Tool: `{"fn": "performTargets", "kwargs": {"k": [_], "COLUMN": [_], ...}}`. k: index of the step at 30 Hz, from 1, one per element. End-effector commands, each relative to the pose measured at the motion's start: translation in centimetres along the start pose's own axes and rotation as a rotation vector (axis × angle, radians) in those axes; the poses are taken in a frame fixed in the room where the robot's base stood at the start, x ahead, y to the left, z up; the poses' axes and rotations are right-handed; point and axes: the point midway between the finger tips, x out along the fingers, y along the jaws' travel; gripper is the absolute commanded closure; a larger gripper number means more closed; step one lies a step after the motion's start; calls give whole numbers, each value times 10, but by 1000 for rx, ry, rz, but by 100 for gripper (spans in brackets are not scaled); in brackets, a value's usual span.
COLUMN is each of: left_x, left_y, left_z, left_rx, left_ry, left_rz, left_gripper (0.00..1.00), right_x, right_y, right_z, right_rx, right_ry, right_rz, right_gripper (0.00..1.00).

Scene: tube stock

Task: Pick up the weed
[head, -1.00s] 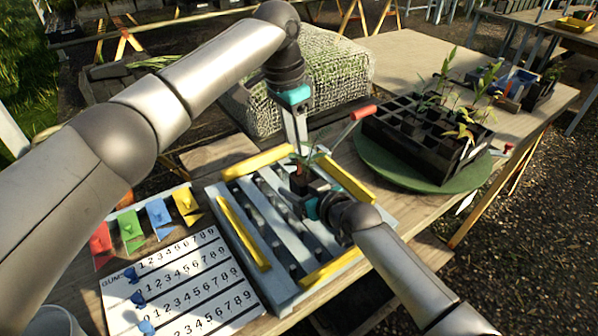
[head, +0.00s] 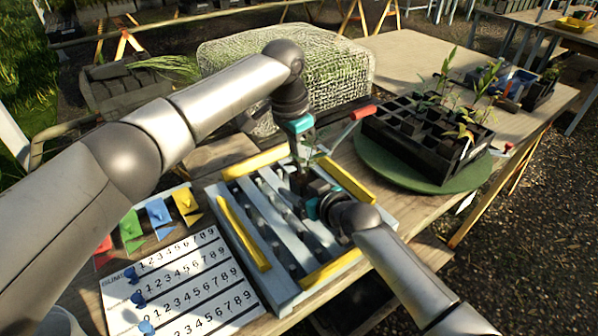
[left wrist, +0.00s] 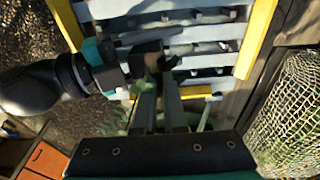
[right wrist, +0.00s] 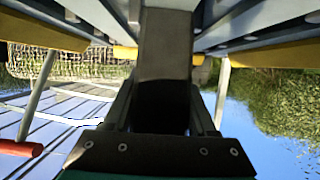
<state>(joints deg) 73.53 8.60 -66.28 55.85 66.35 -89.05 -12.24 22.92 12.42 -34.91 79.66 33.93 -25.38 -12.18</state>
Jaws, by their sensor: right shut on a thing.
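A small green seedling (head: 311,159) stands in a dark soil plug (head: 313,188) above the slatted blue-grey frame. Which plant is the weed I cannot tell. My right gripper (head: 313,207) is shut on the plug, whose dark block (right wrist: 165,60) fills the gap between the fingers in the right wrist view. My left gripper (head: 302,160) points down over the plug, with its fingers beside the leaves. In the left wrist view its fingers (left wrist: 158,100) are a little apart, with blurred green around them. Whether a stem lies between them is hidden.
A black cell tray (head: 425,140) with several seedlings stands on a green turntable (head: 380,172) at the right. A red-handled lever (head: 363,112) sticks up nearby. A number board (head: 185,285) and coloured flags (head: 160,215) lie at the left. A mesh-covered bale (head: 335,65) stands behind.

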Motion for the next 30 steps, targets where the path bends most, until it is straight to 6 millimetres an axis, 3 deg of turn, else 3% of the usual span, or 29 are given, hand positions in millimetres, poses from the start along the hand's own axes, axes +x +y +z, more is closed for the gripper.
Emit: {"fn": "performTargets", "kwargs": {"k": [22,26,30], "left_x": [-3,-20,-48], "left_y": [0,0,0], "left_z": [-1,-4,-8], "left_rx": [0,0,2], "left_ry": [1,4,4], "left_rz": [-1,-2,-2], "left_gripper": [100,100,100], "right_x": [0,0,0], "right_y": [0,0,0], "right_z": [0,0,0], "right_rx": [0,0,0], "right_ry": [-1,-1,-1], "right_rz": [0,0,0], "right_gripper": [100,100,100]}}
